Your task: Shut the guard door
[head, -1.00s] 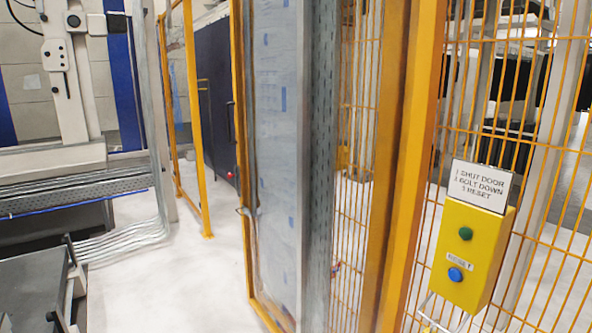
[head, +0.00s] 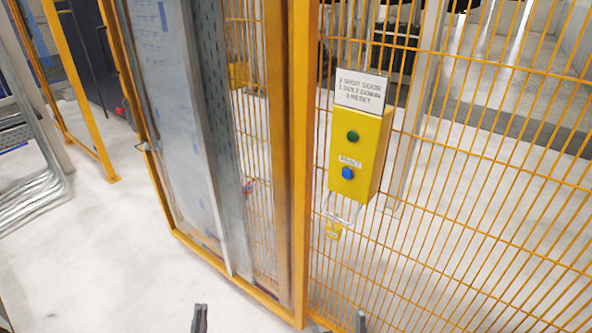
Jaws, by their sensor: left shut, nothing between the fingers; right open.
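The guard door (head: 170,120) has a yellow frame and a pale sheet panel. It stands ajar, with a wide gap of floor between its free edge and a yellow post (head: 92,110) on the left. A small metal handle or latch (head: 146,146) is on its free edge. The door's right side meets a thick yellow post (head: 303,160). My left gripper (head: 199,318) is shut and empty at the bottom edge, in front of the door and apart from it. My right gripper (head: 339,326) is at the bottom edge, open and empty, mostly cut off.
A yellow control box (head: 360,150) with green and blue buttons hangs on the mesh fence (head: 470,210) at right. A sign (head: 361,92) above it lists shutting the door, bolting and reset. A metal loop and small yellow tag (head: 333,230) hang below. Pale floor (head: 90,240) is clear at left.

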